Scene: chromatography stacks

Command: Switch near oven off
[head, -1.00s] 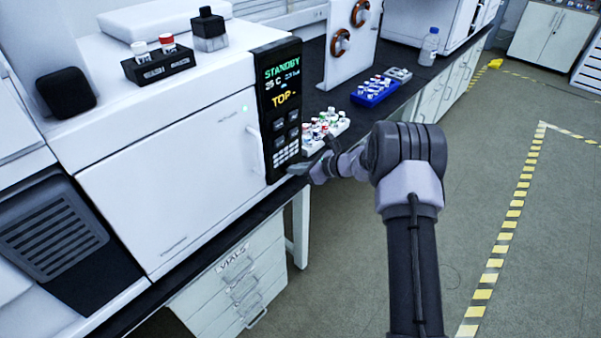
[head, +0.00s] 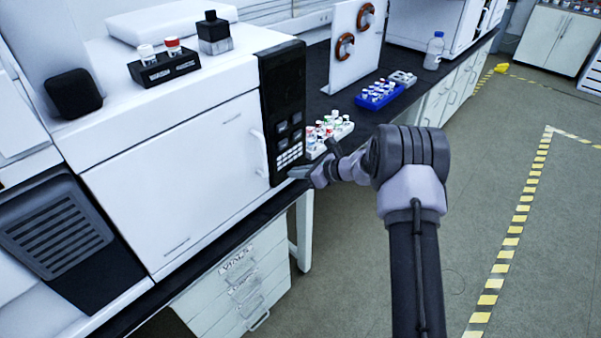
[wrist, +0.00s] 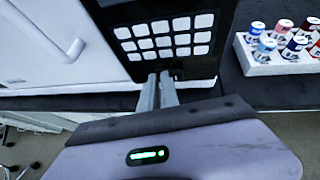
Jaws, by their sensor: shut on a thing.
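The near oven (head: 175,185) is a large white box on the bench, its door closed. Its black control panel (head: 282,85) has a dark, blank display with white keys below. The keypad (wrist: 165,35) fills the top of the wrist view. My gripper (head: 294,173) is at the panel's lower right corner. In the wrist view its fingers (wrist: 164,85) are close together at the panel's lower edge, just under the keys. They are shut on a small dark switch there, mostly hidden by the fingertips.
A white rack of vials (head: 328,135) stands on the bench just right of the panel, close to my gripper. A blue rack (head: 379,95) and a bottle (head: 433,50) are farther back. The oven door handle (wrist: 50,32) is left of the panel.

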